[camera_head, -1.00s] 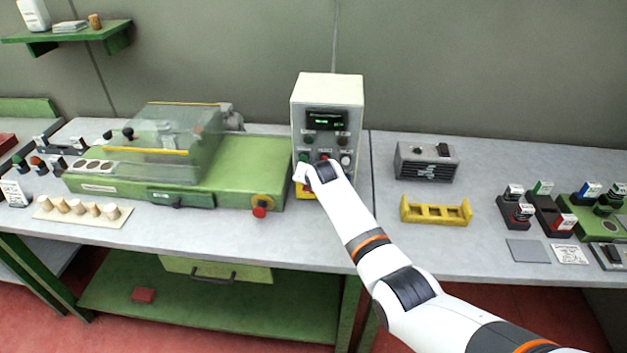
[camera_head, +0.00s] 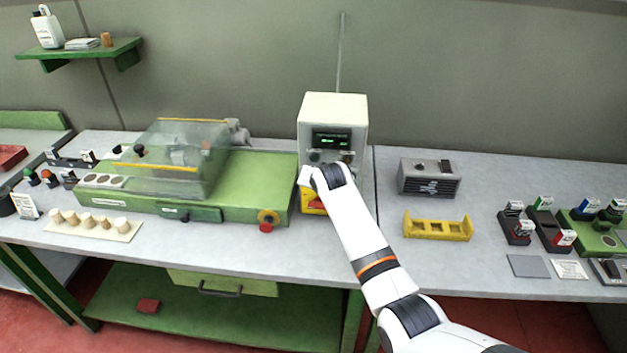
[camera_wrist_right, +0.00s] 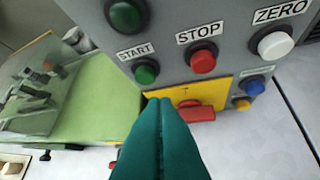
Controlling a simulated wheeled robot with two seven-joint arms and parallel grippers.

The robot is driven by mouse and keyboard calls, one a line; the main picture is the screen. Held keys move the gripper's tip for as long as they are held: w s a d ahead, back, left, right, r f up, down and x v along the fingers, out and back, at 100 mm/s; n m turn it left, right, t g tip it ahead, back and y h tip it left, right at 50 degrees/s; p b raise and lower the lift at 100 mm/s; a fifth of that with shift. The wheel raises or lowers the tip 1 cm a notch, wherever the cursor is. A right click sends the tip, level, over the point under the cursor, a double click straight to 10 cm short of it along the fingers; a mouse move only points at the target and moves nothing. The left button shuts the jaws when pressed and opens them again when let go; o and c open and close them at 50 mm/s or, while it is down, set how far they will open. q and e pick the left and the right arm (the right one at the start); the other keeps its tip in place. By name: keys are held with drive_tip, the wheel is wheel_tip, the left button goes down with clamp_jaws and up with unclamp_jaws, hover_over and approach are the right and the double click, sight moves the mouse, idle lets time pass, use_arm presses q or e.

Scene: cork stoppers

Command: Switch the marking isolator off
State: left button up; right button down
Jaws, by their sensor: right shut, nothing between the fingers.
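The control cabinet (camera_head: 333,105) stands at the back of the bench. Low on its front is a yellow plate (camera_wrist_right: 222,92) with a red handle (camera_wrist_right: 197,111), which looks like the isolator. The handle shows to the right of my fingertips and seems to lie crosswise; part of it may be hidden by the fingers. My right gripper (camera_wrist_right: 161,100) is shut and empty, its teal tips in front of the yellow plate's left part. I cannot tell whether they touch. In the head view my right wrist hides the gripper. My left gripper is out of view.
Above the plate are a green START button (camera_wrist_right: 146,73), a red STOP button (camera_wrist_right: 203,61) and a white ZERO button (camera_wrist_right: 275,44). Blue (camera_wrist_right: 254,86) and yellow (camera_wrist_right: 242,104) buttons sit to its right. The green machine (camera_head: 245,180) stands left, a yellow rack (camera_head: 437,229) right.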

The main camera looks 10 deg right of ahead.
drive_tip(key=v, duration=0.2)
drive_tip(key=a+b+v, duration=0.1)
drive_tip(key=v, duration=0.2)
drive_tip(key=shift+s+a+r, duration=0.1)
drive_tip(key=shift+s+r, duration=0.05)
drive_tip(key=shift+r, duration=0.25)
